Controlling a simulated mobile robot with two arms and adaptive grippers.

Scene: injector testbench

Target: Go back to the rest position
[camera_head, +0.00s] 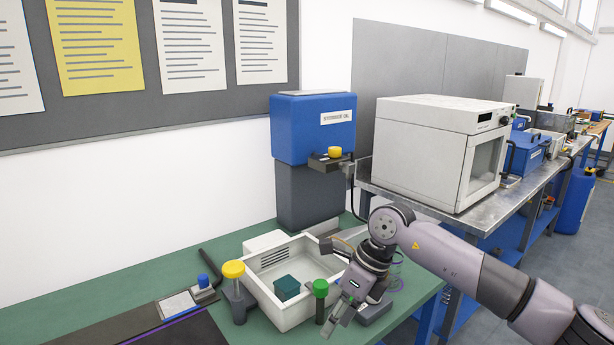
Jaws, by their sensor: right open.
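My right gripper (341,317) comes in from the right on its grey arm. It is at the front right of the white tray (262,290), pointing down and to the left, beside a green-capped post (320,291). It is open, and I see nothing held between its fingers. The arm and gripper hide part of the tray's right side and the things behind. My left gripper is not in view.
The green table (150,283) carries a yellow-capped holder (235,287) left of the tray and a blue-knobbed device (203,283). A dark green block (286,287) lies in the tray. A blue dispenser (305,128) stands behind. A white oven (430,150) sits on the metal bench.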

